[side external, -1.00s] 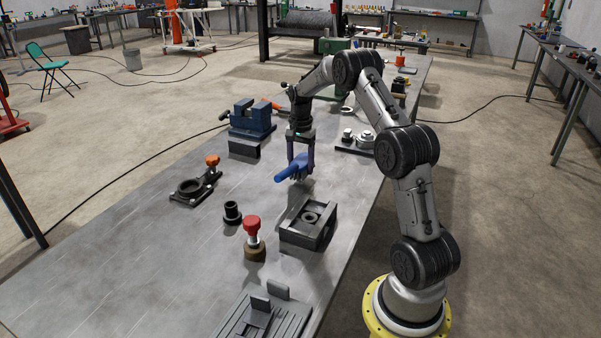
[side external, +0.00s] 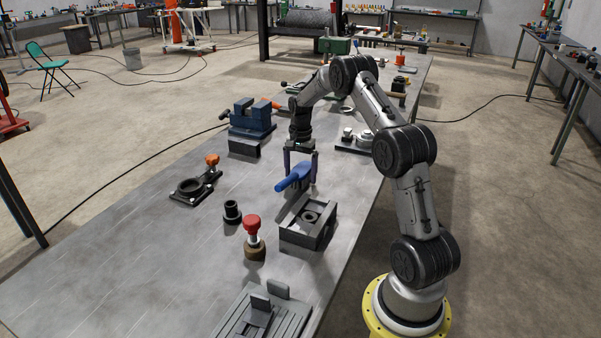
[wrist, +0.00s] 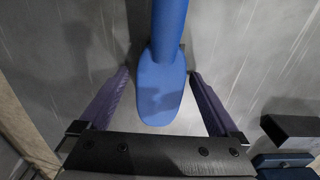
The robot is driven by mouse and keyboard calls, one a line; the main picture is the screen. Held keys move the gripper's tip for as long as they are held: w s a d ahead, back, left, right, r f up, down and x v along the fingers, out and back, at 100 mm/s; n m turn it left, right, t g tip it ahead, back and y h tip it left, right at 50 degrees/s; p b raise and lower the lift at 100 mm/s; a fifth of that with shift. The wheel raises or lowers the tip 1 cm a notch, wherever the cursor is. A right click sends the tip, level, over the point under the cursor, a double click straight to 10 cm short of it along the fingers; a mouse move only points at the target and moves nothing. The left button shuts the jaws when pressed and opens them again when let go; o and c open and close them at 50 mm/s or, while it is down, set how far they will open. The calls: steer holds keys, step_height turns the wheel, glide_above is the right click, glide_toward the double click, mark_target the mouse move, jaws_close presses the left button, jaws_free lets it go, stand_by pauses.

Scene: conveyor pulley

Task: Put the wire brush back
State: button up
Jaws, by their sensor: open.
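The wire brush (side external: 292,179) lies tilted across the bench in the side view, its blue handle pointing down-left. In the wrist view its handle (wrist: 162,85) runs from the top edge to a broad rounded end near the gripper's palm. My gripper (side external: 301,179) points down over it with one finger on each side. In the wrist view, gaps show between the handle and both fingers, so the gripper is open around it. The bristles are hard to see, and I cannot tell exactly what the brush rests on.
A dark slotted block (side external: 308,222) stands just in front of the brush. A red-knobbed part (side external: 252,232), a black bushing (side external: 232,212) and an orange-handled clamp (side external: 194,187) stand to the left. A blue vise (side external: 250,120) is behind left. The bench's left front is clear.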

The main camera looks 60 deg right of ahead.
step_height(320, 180, up, 12)
steer(key=s+a+r+n+t, duration=0.1)
steer(key=a+r+n, duration=0.3)
steer(key=a+r, duration=0.6)
steer(key=s+a+r+n+t, duration=0.1)
steer(key=s+a+n+t, duration=0.1)
steer(key=s+a+n, duration=0.6)
steer(key=s+a+r+n+t, duration=0.15)
steer(key=s+a, duration=0.25)
steer(key=a, duration=0.7)
steer(key=s+a+f+n+t, duration=0.1)
steer(key=s+a+f+n, duration=0.3)
steer(key=s, duration=0.5)
steer(key=shift+s+a, duration=0.3)
steer(key=shift+a, duration=0.35)
steer(key=shift+n, duration=0.25)
